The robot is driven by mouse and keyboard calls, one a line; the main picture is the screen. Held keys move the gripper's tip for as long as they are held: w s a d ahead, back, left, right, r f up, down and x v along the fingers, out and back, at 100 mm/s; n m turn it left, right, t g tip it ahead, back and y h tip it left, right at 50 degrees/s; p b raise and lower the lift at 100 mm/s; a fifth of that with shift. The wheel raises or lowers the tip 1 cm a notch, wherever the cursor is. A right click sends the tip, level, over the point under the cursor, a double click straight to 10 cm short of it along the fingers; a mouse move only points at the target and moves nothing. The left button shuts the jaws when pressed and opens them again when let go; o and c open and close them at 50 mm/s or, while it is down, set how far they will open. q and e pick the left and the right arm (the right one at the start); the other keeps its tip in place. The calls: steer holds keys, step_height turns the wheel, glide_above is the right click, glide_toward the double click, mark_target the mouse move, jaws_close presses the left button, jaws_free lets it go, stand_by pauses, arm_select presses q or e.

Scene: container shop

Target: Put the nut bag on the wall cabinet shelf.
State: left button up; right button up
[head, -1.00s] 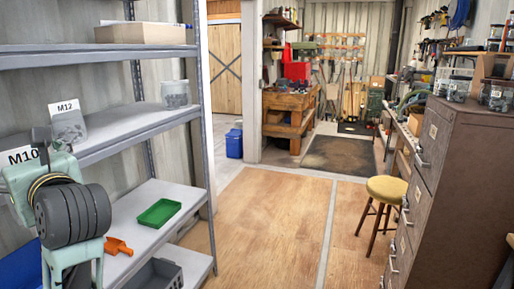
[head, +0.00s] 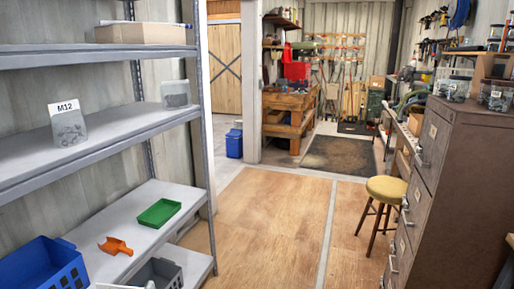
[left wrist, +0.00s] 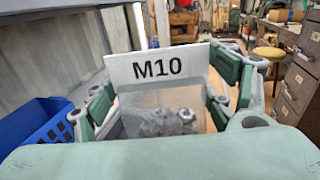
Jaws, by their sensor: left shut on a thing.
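My left gripper (left wrist: 168,98) is shut on a clear nut bag (left wrist: 160,118) in the left wrist view. The bag has a white M10 label on top and metal nuts inside. It is upright between the green and grey fingers. My right gripper is in neither view. I cannot make out which thing is the wall cabinet. A small wooden wall shelf (head: 283,22) hangs at the back.
A grey rack (head: 100,140) at left holds an M12 bag (head: 68,130), another bag (head: 175,94), a green tray (head: 160,212), an orange scoop (head: 115,246) and a blue crate (head: 45,268). A brown drawer cabinet (head: 460,150) and a stool (head: 386,188) stand right. The floor between is clear.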

arm_select(q)
steer(key=s+d+f+y, duration=0.1)
steer(key=s+d+f, duration=0.5)
steer(key=s+d, duration=0.1)
steer(key=shift+s+f+n, duration=0.25)
steer(key=shift+s+n, duration=0.05)
steer(key=shift+s, duration=0.45)
